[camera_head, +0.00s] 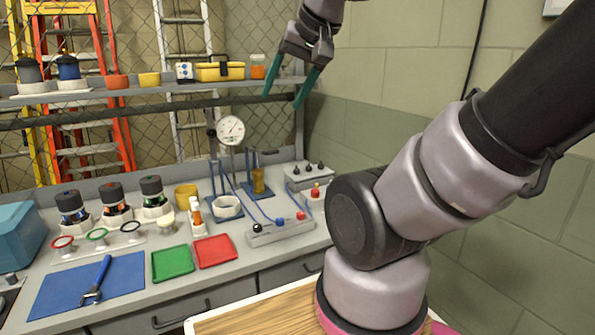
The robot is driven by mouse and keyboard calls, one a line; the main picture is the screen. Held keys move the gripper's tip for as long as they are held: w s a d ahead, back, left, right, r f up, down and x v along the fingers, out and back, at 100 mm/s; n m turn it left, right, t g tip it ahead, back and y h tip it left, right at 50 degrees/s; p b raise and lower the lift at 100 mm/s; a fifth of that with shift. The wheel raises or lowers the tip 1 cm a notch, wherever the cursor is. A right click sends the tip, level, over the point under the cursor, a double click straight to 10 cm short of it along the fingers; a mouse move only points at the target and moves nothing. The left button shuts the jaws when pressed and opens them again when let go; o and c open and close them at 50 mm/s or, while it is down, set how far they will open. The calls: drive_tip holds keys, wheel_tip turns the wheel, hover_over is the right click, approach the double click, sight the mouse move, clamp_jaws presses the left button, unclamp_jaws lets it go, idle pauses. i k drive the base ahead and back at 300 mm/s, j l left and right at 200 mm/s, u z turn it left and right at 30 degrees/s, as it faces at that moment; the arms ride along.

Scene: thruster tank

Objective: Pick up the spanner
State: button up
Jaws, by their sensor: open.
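The spanner (97,281) lies on a blue mat (52,291) at the front left of the grey bench. It has a blue handle and a dark metal head that points toward the front. My gripper (284,98) is open and empty, high up at the top middle of the view, with its two green fingers pointing down. It is far from the spanner, to the right of it and well above the bench. Nothing covers the spanner.
A green tray (172,263) and a red tray (215,251) lie right of the mat. Coloured rings (97,234) on stands and several dark-capped jars (115,204) are behind it. A teal box (14,236) stands at the left. A shelf (150,88) with pots crosses behind the bench.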

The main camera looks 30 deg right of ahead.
sight(99, 277)
drive_tip(key=j+u, duration=0.25)
drive_tip(key=u, duration=0.15)
drive_tip(key=i+j+u, duration=0.15)
drive_tip(key=u, duration=0.25)
drive_tip(key=i+j+u, duration=0.15)
drive_tip(key=j+u, duration=0.25)
drive_tip(key=l, duration=0.1)
